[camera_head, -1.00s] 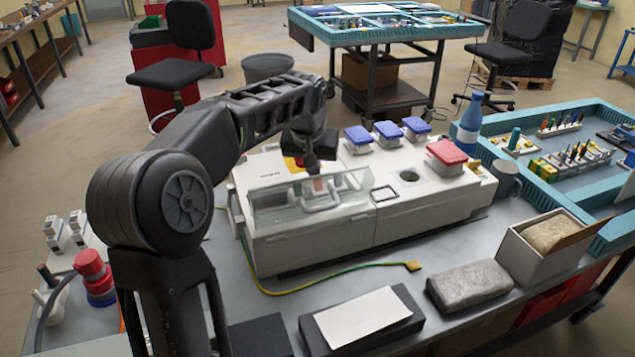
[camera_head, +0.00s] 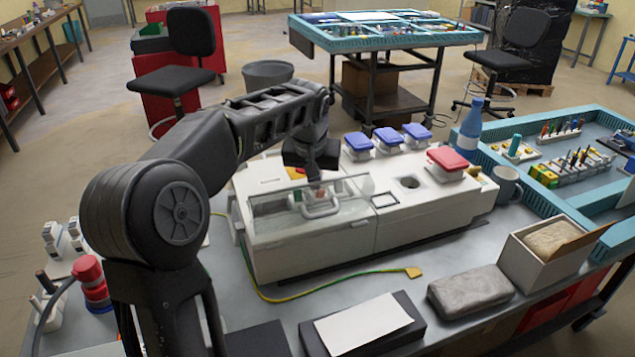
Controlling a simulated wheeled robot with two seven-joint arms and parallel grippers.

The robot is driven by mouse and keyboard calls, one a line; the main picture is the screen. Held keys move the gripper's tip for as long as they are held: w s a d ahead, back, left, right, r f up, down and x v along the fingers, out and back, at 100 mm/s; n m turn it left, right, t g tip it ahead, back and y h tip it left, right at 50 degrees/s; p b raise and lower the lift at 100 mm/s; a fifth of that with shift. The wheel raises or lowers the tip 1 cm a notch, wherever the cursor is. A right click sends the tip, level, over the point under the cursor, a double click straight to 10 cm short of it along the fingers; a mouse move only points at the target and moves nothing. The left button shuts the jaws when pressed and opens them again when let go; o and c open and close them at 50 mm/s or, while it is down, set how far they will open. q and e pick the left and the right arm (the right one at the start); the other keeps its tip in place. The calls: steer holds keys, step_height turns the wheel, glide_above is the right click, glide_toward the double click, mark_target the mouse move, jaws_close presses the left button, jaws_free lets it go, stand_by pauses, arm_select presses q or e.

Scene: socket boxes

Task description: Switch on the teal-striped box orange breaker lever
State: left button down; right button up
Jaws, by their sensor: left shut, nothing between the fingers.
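A white socket box (camera_head: 300,249) stands on the table in the middle of the head view, with a clear cover (camera_head: 262,210) over its breaker bay at the left half. A pale handle-like bar (camera_head: 322,211) shows at the bay. I cannot make out a teal stripe or the orange lever; the lever may be hidden behind my gripper or the cover. My left gripper (camera_head: 315,181) points down over the breaker bay, shut and empty, its tips close to the small parts there. I cannot tell whether they touch. My right gripper is out of view.
Blue-lidded sockets (camera_head: 388,141) and a red-lidded socket (camera_head: 447,158) sit on the box's back and right. A blue bottle (camera_head: 471,128) and a grey mug (camera_head: 507,185) stand to the right. A yellow-green cable (camera_head: 330,291) lies along the front, near a grey block (camera_head: 470,290).

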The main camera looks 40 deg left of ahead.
arm_select(q)
step_height(320, 180, up, 5)
steer(key=p, duration=0.4)
steer(key=shift+w+a, duration=0.15)
steer(key=shift+a+r+p, duration=0.1)
steer(key=shift+r+p, duration=0.2)
stand_by(1.4)
